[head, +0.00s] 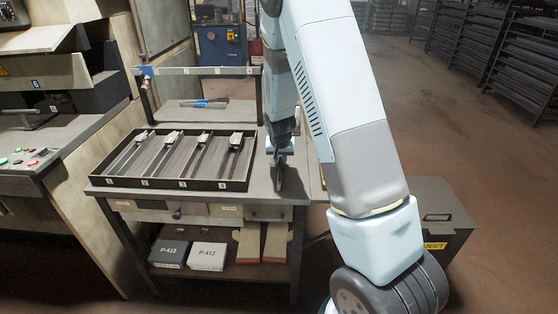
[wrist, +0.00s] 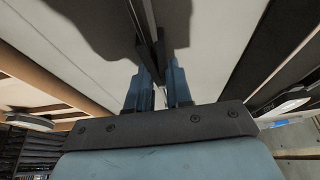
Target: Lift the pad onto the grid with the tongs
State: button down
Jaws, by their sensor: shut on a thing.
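My gripper (head: 281,152) is over the right end of the workbench (head: 262,190). In the wrist view its blue fingers (wrist: 158,88) are shut on a thin, dark, long tool, which looks like the tongs (wrist: 156,50). The tongs (head: 278,177) hang down near the bench top in the head view; I cannot tell whether their tips touch it. I cannot tell whether anything is between the tips. I cannot make out the pad or the grid for certain.
A black tray (head: 200,184) with numbered lanes holds several metal pieces left of my gripper. A numbered rail (head: 205,71) stands behind it, with a blue pen-like thing (head: 204,104) below. A grey bin (head: 440,205) stands right.

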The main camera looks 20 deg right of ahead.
notch_tip(320, 180, up, 3)
jog(key=shift+w+f, duration=0.1)
jog(key=s+r, duration=1)
jog(key=s, duration=0.4)
jog(key=shift+d, duration=0.25)
jog(key=c, duration=0.8)
grip_release()
jog(key=shift+f, duration=0.1)
